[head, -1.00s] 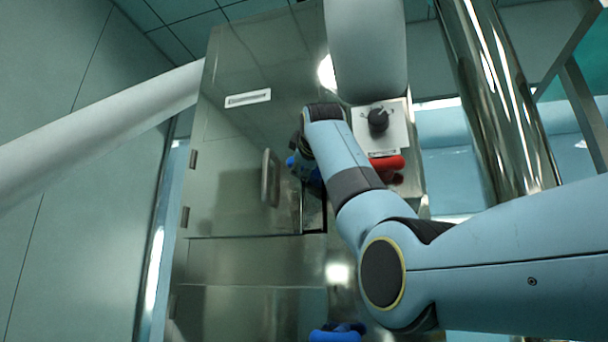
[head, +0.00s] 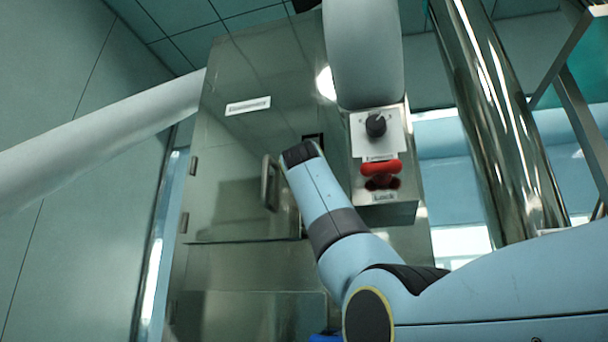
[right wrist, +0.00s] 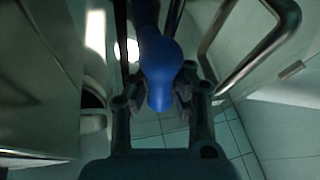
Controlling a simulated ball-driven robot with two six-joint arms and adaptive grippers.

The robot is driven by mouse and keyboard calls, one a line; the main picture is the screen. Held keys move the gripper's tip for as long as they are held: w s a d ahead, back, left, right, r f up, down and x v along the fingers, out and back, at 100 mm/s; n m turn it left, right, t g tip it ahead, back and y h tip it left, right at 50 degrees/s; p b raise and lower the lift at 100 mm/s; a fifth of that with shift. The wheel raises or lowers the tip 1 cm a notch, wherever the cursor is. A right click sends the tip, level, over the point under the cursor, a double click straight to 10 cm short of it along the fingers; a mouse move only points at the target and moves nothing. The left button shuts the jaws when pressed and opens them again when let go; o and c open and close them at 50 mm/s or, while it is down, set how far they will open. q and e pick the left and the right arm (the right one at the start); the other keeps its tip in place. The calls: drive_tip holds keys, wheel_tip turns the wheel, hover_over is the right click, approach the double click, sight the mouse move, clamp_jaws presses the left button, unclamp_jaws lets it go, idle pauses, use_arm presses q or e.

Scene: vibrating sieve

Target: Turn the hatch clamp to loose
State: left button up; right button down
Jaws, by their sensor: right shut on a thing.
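The hatch (head: 225,165) is a shiny metal door with a bar handle (head: 268,183) in the head view. In the right wrist view, a blue rounded lever, the hatch clamp (right wrist: 158,62), stands between the fingers of my right gripper (right wrist: 160,92), which is shut on it. In the head view my right wrist lies over the hatch's right edge, just right of the bar handle, and hides the gripper and the clamp. The left gripper is in neither view.
Right of the hatch, a control box carries a black knob (head: 376,125), a red part (head: 380,168) and a small label (head: 384,197). A shiny column (head: 500,120) stands further right. A blue part (head: 325,337) shows at the bottom edge, mostly cut off.

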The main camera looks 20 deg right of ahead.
drive_tip(key=shift+w+f+m+h, duration=0.1)
drive_tip(key=shift+f+m+h, duration=0.1)
drive_tip(key=shift+m+h, duration=1.1)
drive_tip(key=shift+m+y, duration=0.3)
drive_tip(key=shift+m, duration=0.2)
drive_tip(key=c, duration=1.1)
unclamp_jaws()
drive_tip(key=shift+r, duration=0.15)
drive_tip(key=shift+c, duration=0.2)
drive_tip(key=shift+s, duration=0.2)
drive_tip(key=v, duration=0.7)
drive_tip(key=shift+a, duration=0.15)
drive_tip(key=shift+s, duration=0.1)
